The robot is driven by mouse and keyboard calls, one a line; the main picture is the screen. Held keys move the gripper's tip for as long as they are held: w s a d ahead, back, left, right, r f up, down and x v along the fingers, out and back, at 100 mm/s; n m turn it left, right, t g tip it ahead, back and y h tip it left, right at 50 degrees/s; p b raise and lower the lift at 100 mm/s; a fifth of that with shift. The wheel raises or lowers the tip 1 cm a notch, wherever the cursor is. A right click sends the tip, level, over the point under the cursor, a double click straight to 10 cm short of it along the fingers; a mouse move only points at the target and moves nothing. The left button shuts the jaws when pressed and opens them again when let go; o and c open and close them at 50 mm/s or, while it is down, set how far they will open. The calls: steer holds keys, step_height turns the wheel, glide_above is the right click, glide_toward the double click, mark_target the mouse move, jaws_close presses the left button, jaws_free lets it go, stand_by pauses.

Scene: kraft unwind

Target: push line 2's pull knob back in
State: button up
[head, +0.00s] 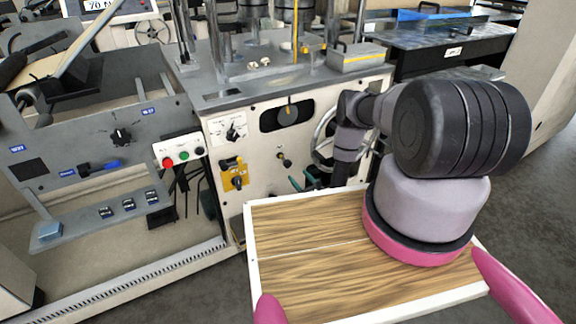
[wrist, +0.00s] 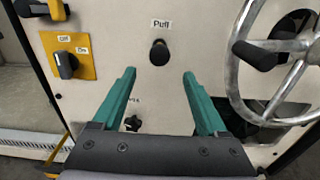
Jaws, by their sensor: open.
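A round black pull knob (wrist: 159,53) sits on the cream machine panel under a label reading "Pull" in the wrist view. It also shows in the head view (head: 286,161), on the panel left of the handwheel. No line number is readable beside it. My gripper (wrist: 159,75) is open, its two teal fingers apart and empty. In the wrist picture the knob appears just beyond the fingertips, between them; contact is not visible. In the head view the gripper (head: 297,182) is partly hidden behind my arm, just below right of the knob. How far the knob stands out is unclear.
A metal handwheel (wrist: 285,65) stands close on the right. A yellow-plated rotary switch (wrist: 68,62) is on the left. A small dark fitting (wrist: 133,123) shows below the knob. A red, green and black button box (head: 180,151) is further left.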

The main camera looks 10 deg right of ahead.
mark_target(289, 165)
steer(key=x, duration=1)
jaws_close()
stand_by(1.2)
